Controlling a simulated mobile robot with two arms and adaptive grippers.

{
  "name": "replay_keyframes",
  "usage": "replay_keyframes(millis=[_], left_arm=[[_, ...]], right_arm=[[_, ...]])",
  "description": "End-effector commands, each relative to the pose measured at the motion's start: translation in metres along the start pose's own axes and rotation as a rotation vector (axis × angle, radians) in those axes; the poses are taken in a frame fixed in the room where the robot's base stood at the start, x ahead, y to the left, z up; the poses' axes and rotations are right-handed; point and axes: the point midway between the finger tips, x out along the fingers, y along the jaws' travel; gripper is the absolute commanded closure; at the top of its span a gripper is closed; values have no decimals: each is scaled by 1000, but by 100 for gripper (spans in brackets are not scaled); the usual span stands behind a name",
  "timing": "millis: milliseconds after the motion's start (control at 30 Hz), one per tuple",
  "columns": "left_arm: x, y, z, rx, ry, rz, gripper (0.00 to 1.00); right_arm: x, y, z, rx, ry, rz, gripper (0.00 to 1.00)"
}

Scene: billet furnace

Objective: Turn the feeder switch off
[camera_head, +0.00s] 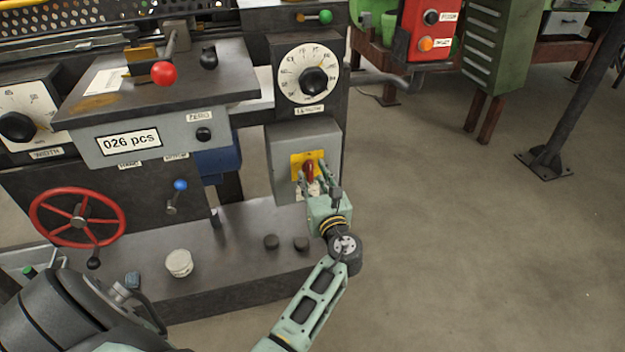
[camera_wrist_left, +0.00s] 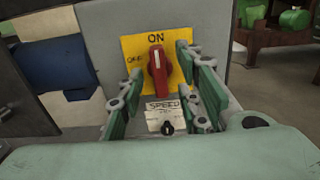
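The feeder switch is a red rotary knob (camera_head: 309,170) on a yellow plate on the front of a grey box (camera_head: 284,158). In the left wrist view the knob (camera_wrist_left: 158,71) stands upright, its white mark at the top under the word ON; a smaller label, apparently OFF, is at its left. My left gripper (camera_head: 316,182) is at the front of the box. In the left wrist view its green fingers (camera_wrist_left: 159,80) are open, one on each side of the knob, with visible gaps and no clear contact. My right gripper is not in view.
A small black knob (camera_wrist_left: 167,127) under a SPEED label sits just below the switch, between the fingers. A large black dial (camera_head: 314,81) is above the box. A red handwheel (camera_head: 77,217) and a blue-tipped lever (camera_head: 180,186) are at the left. Open floor (camera_head: 480,240) lies to the right.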

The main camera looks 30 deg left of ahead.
Motion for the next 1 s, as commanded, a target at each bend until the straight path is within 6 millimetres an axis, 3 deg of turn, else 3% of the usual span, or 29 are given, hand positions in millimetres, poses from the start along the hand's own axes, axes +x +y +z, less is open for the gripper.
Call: replay_keyframes(millis=[367, 733, 1000], left_arm=[[4, 0, 0, -1, 0, 0, 68], [4, 0, 0, -1, 0, 1, 100], [4, 0, 0, -4, 0, 0, 100]], right_arm=[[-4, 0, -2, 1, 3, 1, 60], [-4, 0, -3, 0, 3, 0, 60], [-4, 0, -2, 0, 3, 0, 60]])
